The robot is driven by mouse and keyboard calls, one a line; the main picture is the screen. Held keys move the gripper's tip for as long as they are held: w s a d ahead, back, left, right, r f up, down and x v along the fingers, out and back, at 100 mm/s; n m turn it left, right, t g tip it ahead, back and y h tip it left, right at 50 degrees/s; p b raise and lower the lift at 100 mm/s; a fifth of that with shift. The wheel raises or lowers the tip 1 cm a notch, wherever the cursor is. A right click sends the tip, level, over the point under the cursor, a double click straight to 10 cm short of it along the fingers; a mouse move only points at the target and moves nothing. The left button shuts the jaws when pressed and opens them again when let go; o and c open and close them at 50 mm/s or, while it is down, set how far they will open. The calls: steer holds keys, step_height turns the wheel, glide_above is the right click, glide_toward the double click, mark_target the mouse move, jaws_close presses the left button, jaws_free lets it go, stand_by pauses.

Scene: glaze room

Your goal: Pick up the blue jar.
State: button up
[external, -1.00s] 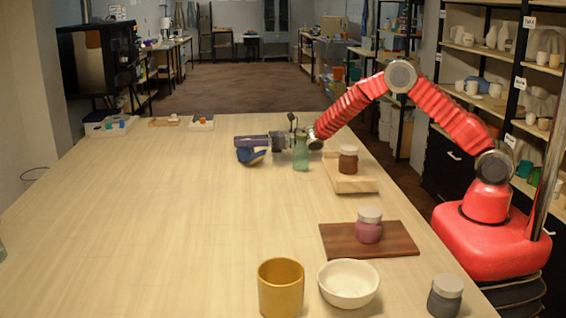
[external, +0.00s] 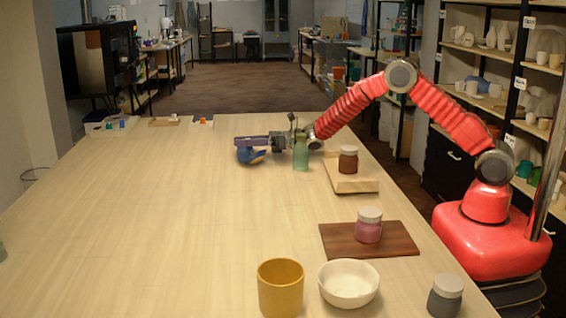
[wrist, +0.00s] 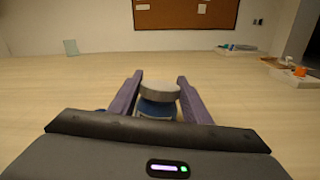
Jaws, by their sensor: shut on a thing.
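The blue jar (wrist: 158,108) with its grey lid (wrist: 160,90) is between my purple fingers in the wrist view. My gripper (wrist: 160,97) is shut on it. In the external view my gripper (external: 251,146) reaches left over the table, and the blue jar (external: 246,156) shows partly below the purple finger, which hides its upper part. I cannot tell whether the jar touches the table.
A green glass bottle (external: 301,152) stands just right of my gripper. A brown jar (external: 348,158) is on a light wooden block (external: 354,185). A pink jar (external: 369,226) is on a dark board (external: 400,238).

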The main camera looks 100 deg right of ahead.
steer(key=c, duration=0.4)
step_height(320, 180, up, 10)
steer(key=shift+r, duration=0.1)
stand_by(0.5)
stand_by(0.4)
